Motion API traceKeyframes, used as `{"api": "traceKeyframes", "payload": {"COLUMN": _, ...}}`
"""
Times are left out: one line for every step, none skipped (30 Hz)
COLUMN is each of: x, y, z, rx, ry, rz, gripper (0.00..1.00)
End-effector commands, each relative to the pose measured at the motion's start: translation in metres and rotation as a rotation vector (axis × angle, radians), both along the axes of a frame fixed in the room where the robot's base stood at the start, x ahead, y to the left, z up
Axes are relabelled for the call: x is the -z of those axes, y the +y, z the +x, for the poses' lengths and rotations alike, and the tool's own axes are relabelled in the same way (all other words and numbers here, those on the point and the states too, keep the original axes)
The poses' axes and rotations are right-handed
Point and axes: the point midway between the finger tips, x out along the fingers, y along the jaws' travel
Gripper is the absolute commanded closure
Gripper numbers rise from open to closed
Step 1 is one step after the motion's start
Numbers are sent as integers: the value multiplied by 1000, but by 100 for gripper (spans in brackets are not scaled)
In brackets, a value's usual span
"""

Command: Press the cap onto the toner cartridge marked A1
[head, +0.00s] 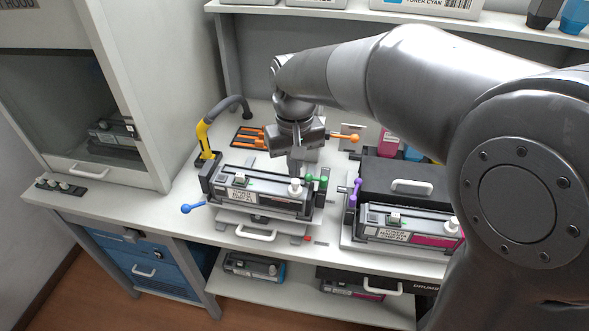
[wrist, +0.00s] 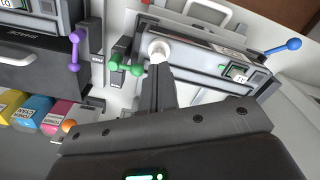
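The toner cartridge (head: 258,199) is a long grey and black block lying in a holder on the bench; it also shows in the wrist view (wrist: 205,62). A small tag (wrist: 238,75) on it appears upside down and may read A1. A white round cap (head: 295,187) stands at its right end, and shows in the wrist view (wrist: 158,47) just at my fingertips. I cannot tell how deep the cap sits. My gripper (head: 296,172) points down over the cap, its fingers (wrist: 159,68) close together with no clear gap. Whether they touch the cap is unclear.
A green-knobbed lever (head: 318,182) stands close right of the cap, and a blue-knobbed lever (head: 190,208) sticks out left. A second, magenta-ended cartridge (head: 405,230) lies right. A yellow handle (head: 203,138) rises at back left. Bare bench lies at the left front.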

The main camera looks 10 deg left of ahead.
Motion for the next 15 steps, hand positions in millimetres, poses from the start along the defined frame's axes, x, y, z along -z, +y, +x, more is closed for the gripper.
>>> {"api": "traceKeyframes", "payload": {"x": -4, "y": 0, "z": 0, "rx": 0, "ry": -2, "rz": 1, "gripper": 100}}
{"api": "traceKeyframes", "payload": {"x": -6, "y": 0, "z": 0, "rx": 0, "ry": -2, "rz": 1, "gripper": 100}}
{"api": "traceKeyframes", "payload": {"x": -9, "y": 0, "z": 0, "rx": 0, "ry": -2, "rz": 1, "gripper": 100}}
{"api": "traceKeyframes", "payload": {"x": -11, "y": 0, "z": 0, "rx": 0, "ry": -1, "rz": 1, "gripper": 100}}
{"api": "traceKeyframes", "payload": {"x": -13, "y": 0, "z": 0, "rx": 0, "ry": -1, "rz": 1, "gripper": 100}}
{"api": "traceKeyframes", "payload": {"x": -16, "y": 0, "z": 0, "rx": 0, "ry": -1, "rz": 1, "gripper": 100}}
{"api": "traceKeyframes", "payload": {"x": -18, "y": 0, "z": 0, "rx": 0, "ry": -2, "rz": 1, "gripper": 100}}
{"api": "traceKeyframes", "payload": {"x": -20, "y": 0, "z": 1, "rx": 0, "ry": -2, "rz": 1, "gripper": 100}}
{"api": "traceKeyframes", "payload": {"x": -23, "y": 0, "z": 0, "rx": 0, "ry": -2, "rz": 1, "gripper": 100}}
{"api": "traceKeyframes", "payload": {"x": -25, "y": 0, "z": 0, "rx": 0, "ry": -1, "rz": 1, "gripper": 100}}
{"api": "traceKeyframes", "payload": {"x": -27, "y": 0, "z": 0, "rx": 0, "ry": -1, "rz": 1, "gripper": 100}}
{"api": "traceKeyframes", "payload": {"x": -30, "y": 0, "z": 0, "rx": 0, "ry": -1, "rz": 1, "gripper": 100}}
{"api": "traceKeyframes", "payload": {"x": -32, "y": 0, "z": 0, "rx": 0, "ry": -2, "rz": 1, "gripper": 100}}
{"api": "traceKeyframes", "payload": {"x": -34, "y": 0, "z": 0, "rx": 0, "ry": -2, "rz": 1, "gripper": 100}}
{"api": "traceKeyframes", "payload": {"x": -37, "y": 0, "z": 1, "rx": 1, "ry": -2, "rz": 1, "gripper": 100}}
